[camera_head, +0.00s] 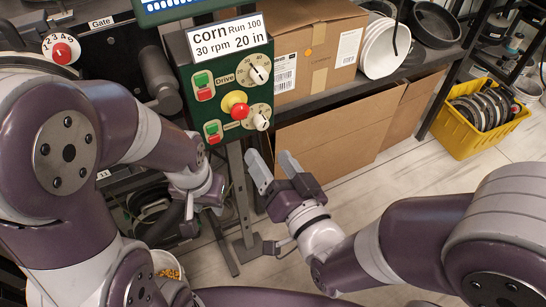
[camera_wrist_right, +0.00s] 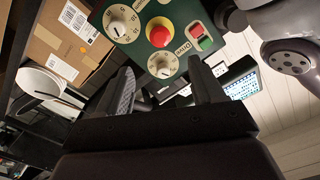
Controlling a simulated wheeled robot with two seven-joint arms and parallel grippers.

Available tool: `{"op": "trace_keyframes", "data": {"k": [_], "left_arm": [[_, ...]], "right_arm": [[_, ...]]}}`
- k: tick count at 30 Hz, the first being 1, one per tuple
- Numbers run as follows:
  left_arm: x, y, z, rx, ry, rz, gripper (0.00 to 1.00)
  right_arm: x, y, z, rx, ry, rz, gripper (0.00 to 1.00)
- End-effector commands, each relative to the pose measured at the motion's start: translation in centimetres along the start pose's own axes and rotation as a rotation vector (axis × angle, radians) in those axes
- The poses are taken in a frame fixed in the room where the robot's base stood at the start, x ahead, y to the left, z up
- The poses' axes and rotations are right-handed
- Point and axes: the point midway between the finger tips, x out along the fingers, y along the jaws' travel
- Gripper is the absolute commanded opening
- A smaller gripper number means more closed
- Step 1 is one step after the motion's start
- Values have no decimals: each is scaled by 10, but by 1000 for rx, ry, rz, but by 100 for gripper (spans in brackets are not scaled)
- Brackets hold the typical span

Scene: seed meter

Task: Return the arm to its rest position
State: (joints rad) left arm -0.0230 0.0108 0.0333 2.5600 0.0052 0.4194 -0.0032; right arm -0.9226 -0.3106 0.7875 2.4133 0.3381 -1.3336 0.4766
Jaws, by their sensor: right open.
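My right gripper (camera_head: 272,168) is open and empty in the head view, in front of and below the green control box (camera_head: 184,98). In the right wrist view its two fingers (camera_wrist_right: 165,88) stand apart with nothing between them. The control box, with dials and a red button (camera_wrist_right: 158,32), shows beyond the fingertips. My left gripper (camera_head: 192,205) is at the lower left of the box, beside the machine. Its fingers are small and partly hidden, so I cannot tell whether it is open or shut.
Cardboard boxes (camera_head: 318,45) stand on a shelf and under it, right of the control box. A yellow crate (camera_head: 490,140) of dark discs is on the floor at right. A stand post (camera_head: 240,195) rises beneath the control box. Floor (camera_head: 395,190) between shelf and right arm is clear.

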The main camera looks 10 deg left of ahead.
Motion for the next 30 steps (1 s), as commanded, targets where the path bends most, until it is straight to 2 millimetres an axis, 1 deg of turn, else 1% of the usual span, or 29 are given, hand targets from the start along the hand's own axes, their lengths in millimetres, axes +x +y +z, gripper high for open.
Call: {"op": "trace_keyframes", "data": {"k": [7, 8, 10, 11, 12, 14, 15, 17, 18, 20, 22, 24, 26, 27, 29, 30], "left_arm": [[0, 0, 0, 0, 0, 0, 37], [0, 0, 0, 0, 0, 0, 37], [0, 0, 0, 0, 0, 0, 37], [0, 0, 0, 0, 0, 0, 37], [0, 0, 0, 0, 0, 0, 37], [0, 0, 0, 0, 0, 0, 37], [0, 0, 0, 0, 0, 0, 37], [0, 0, 0, 0, 0, 0, 37], [0, 0, 0, 0, 0, 0, 37], [0, 0, 0, 0, 0, 0, 37], [0, 0, 0, 0, 0, 0, 37], [0, 0, 0, 0, 0, 0, 37], [0, 0, 0, 0, 0, 0, 37], [0, 0, 0, 0, 0, 0, 37], [0, 0, 0, 0, 0, 0, 37], [0, 0, 0, 0, 0, 0, 37]], "right_arm": [[0, 0, 0, -6, -1, 1, 68], [0, 1, 2, -17, -12, 6, 68], [-1, 9, 20, -57, -99, 41, 68], [-4, 14, 34, -83, -168, 62, 68], [-9, 20, 54, -127, -281, 88, 68], [-20, 30, 81, -203, -476, 131, 68], [-30, 44, 93, -251, -606, 177, 68], [-46, 67, 101, -303, -779, 252, 68], [-58, 82, 102, -325, -883, 302, 68], [-76, 104, 98, -339, -1018, 374, 68], [-99, 127, 87, -330, -1155, 459, 68], [-121, 149, 70, -287, -1262, 549, 68], [-135, 165, 54, -234, -1310, 622, 68], [-142, 176, 44, -193, -1314, 669, 68], [-145, 193, 28, -133, -1275, 737, 68], [-148, 205, 18, -89, -1241, 782, 68]]}}
